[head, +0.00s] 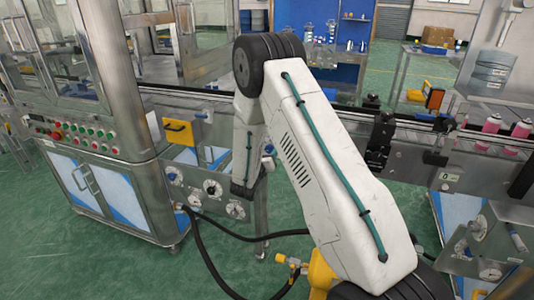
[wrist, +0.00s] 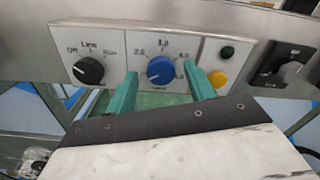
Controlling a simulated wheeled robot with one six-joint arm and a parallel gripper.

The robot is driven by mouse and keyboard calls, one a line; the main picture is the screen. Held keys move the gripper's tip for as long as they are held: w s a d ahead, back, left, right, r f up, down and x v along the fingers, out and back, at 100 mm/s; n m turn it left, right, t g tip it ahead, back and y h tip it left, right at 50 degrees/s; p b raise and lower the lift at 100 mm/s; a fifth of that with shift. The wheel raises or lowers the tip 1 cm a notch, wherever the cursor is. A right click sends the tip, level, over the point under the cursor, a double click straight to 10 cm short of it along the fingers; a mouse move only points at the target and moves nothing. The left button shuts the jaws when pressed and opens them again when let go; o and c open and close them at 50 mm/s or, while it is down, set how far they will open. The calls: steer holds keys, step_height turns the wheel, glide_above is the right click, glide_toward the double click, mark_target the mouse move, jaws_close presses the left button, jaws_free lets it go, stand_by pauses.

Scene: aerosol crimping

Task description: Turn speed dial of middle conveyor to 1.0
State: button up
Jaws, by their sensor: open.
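A round blue dial (wrist: 160,70) sits on a light control panel in the wrist view, with number labels around it. 2.0 is at its upper left and 4.0 at its upper right; the top label is blurred. Its exact pointer setting is hard to read. My gripper (wrist: 164,76) is open, its two green fingers on either side of the blue dial in the picture. I cannot tell whether they touch it. In the head view my arm hides the fingers.
A black selector knob (wrist: 89,70) is left of the blue dial. In the head view, a steel cabinet (head: 85,150) stands left of my arm.

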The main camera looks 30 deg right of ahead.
steer(key=v, duration=0.7)
steer(key=shift+a, duration=0.15)
